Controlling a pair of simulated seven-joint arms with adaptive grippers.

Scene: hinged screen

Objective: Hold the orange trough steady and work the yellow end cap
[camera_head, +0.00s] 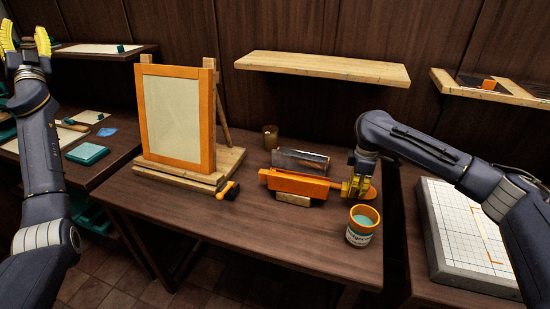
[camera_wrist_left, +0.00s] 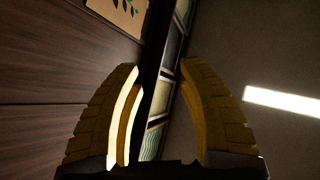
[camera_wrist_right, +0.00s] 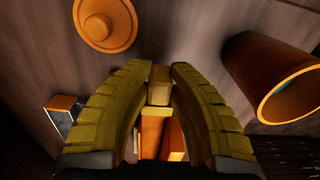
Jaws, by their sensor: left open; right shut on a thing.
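The orange trough (camera_head: 295,184) lies on the dark table, with a shiny metal piece (camera_head: 300,161) along its far side and a small pale block (camera_head: 293,199) at its near side. My right gripper (camera_head: 352,189) is at the trough's right end. In the right wrist view its fingers close on the yellow end cap (camera_wrist_right: 160,86), with the orange trough (camera_wrist_right: 154,130) just behind it. The cap is mostly hidden by fingers in the head view. My left gripper (camera_head: 24,36) is open and empty, raised at far left, away from the trough.
An orange-rimmed jar with teal contents (camera_head: 362,226) stands close to my right gripper. A round orange lid (camera_wrist_right: 104,22) lies nearby. An orange-framed screen (camera_head: 179,116) stands upright at left on a wooden base, with a black-and-orange clamp (camera_head: 228,190) beside it.

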